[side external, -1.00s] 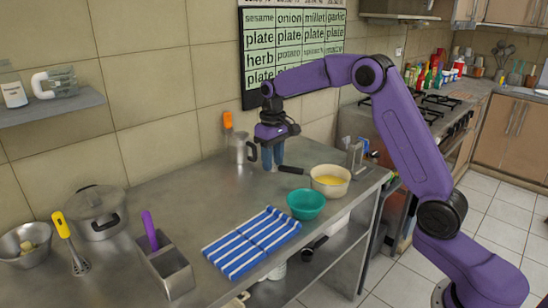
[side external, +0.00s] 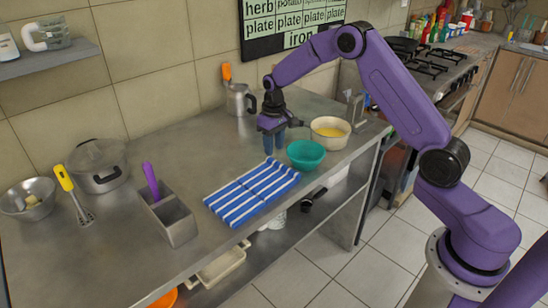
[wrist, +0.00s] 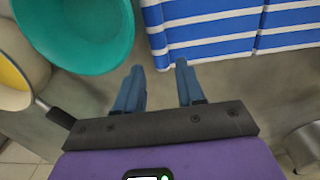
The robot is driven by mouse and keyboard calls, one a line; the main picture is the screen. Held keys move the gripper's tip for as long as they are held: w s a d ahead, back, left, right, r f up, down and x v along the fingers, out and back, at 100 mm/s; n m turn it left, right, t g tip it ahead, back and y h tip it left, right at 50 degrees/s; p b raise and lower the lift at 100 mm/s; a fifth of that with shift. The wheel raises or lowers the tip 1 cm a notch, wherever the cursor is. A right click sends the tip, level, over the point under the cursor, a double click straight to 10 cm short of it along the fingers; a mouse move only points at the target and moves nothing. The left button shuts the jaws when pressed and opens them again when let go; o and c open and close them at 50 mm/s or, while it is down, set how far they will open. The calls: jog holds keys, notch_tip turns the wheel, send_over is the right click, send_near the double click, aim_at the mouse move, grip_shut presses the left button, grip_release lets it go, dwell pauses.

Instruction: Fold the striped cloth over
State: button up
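The blue-and-white striped cloth (side external: 252,193) lies flat on the steel counter, with a crease line across it. Its corner and near edge also show at the top right of the wrist view (wrist: 215,28). My gripper (side external: 275,148) is above the counter just behind the cloth's far corner, pointing down. In the wrist view my gripper (wrist: 158,75) has its two blue fingers apart with nothing between them. The fingertips are close to the cloth's corner but not on it.
A teal bowl (side external: 306,154) stands right beside my gripper and the cloth. A cream pan (side external: 330,131) with yellow contents is behind it. A metal jug (side external: 240,100) stands near the wall. A steel holder (side external: 171,217) is left of the cloth. Bare counter (side external: 195,160) lies between.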

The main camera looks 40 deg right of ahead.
aim_at(274, 160)
jog(key=shift+f, duration=2.6)
grip_shut()
jog(key=shift+a+r+h, duration=0.4)
jog(key=shift+r+h, duration=0.4)
jog(key=shift+r, duration=0.1)
jog(key=shift+a+r+h, duration=0.4)
jog(key=shift+r+h, duration=0.4)
jog(key=shift+r, duration=0.15)
jog(key=shift+a+r+h, duration=0.4)
jog(key=shift+r+h, duration=0.4)
jog(key=shift+r, duration=0.1)
jog(key=a+r+h, duration=0.2)
jog(key=a+h, duration=0.5)
jog(key=a+r+t+h, duration=0.1)
jog(key=a+r+h, duration=0.2)
jog(key=a+h, duration=0.3)
jog(key=shift+s+a+r+h, duration=0.35)
jog(key=shift+a+h, duration=0.05)
jog(key=shift+a, duration=0.4)
